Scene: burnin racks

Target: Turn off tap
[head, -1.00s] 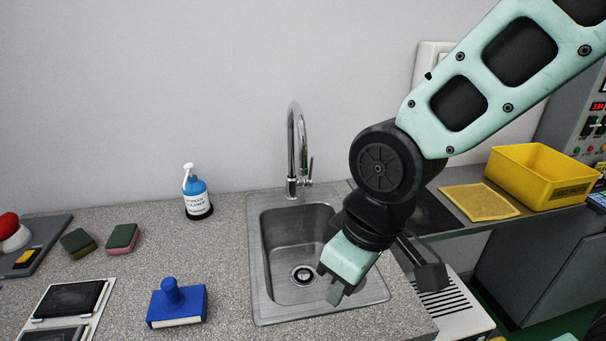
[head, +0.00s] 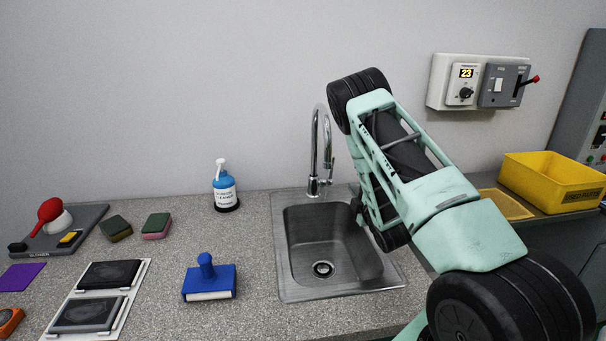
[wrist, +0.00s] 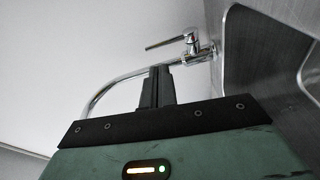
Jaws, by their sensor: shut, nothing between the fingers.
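The chrome tap (head: 315,155) with a curved spout stands at the back of the steel sink (head: 283,285). No water stream is visible. My arm covers the area just right of the tap in the head view and hides my gripper there. In the wrist view, my gripper (wrist: 157,72) is shut and empty, with its dark fingers pointing toward the tap. The tap's spout (wrist: 108,95) curves past behind the fingers. The tap's lever (wrist: 165,42) shows just beyond the fingertips, pointing left in the picture. Whether the fingers touch the tap cannot be told.
A blue pump bottle (head: 226,190) stands left of the tap. A blue stamp-like block (head: 208,282) and sponges (head: 156,226) lie on the grey counter (head: 180,330). A yellow bin (head: 552,182) stands at the right. The wall behind the tap is close.

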